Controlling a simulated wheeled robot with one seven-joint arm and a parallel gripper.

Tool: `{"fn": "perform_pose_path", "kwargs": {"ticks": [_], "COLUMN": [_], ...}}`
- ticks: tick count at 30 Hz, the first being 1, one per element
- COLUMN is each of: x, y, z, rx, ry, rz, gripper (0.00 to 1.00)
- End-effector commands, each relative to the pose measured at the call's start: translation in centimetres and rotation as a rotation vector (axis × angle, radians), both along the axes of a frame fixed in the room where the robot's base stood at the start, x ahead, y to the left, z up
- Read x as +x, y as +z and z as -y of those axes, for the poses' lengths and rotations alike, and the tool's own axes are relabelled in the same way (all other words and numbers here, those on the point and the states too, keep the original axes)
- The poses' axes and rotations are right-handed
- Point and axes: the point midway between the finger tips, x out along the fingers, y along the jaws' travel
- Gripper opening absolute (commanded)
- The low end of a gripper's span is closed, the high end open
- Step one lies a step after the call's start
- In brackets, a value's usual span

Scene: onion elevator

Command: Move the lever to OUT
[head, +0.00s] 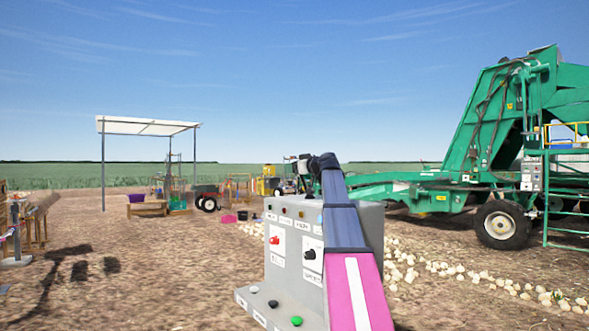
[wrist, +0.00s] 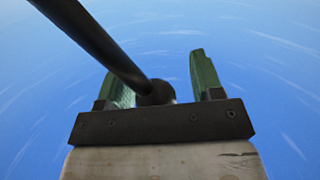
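In the wrist view a dark rod with a rounded end (wrist: 110,50), which looks like the lever, runs from the upper left down to the base of my gripper (wrist: 166,75). Its rounded end lies between the two green fingers, close to the left one. A gap with sky shows between it and the right finger, so my gripper is open around it. In the head view my gripper (head: 288,158) is small and dark at the far end of my arm, above the grey control box. I cannot make out the lever or its OUT marking there.
The grey control box (head: 294,210) has a red switch, a black knob and coloured buttons; my arm covers its right part. A green elevator machine (head: 490,130) stands at right, with onions (head: 460,270) on the ground. A white canopy (head: 147,126) stands far left. Open soil lies at left.

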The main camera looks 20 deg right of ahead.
Motion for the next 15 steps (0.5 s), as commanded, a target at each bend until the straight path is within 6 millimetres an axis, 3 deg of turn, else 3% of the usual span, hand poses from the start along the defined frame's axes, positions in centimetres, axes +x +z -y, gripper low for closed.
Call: {"fn": "perform_pose_path", "kwargs": {"ticks": [7,15], "x": [-1.2,-5.5], "y": [0.1,0.3], "z": [0.7,3.1], "rx": [0.000,0.000], "ry": [-0.002,-0.003], "rz": [0.002,0.002], "gripper": [0.60,0.60]}}
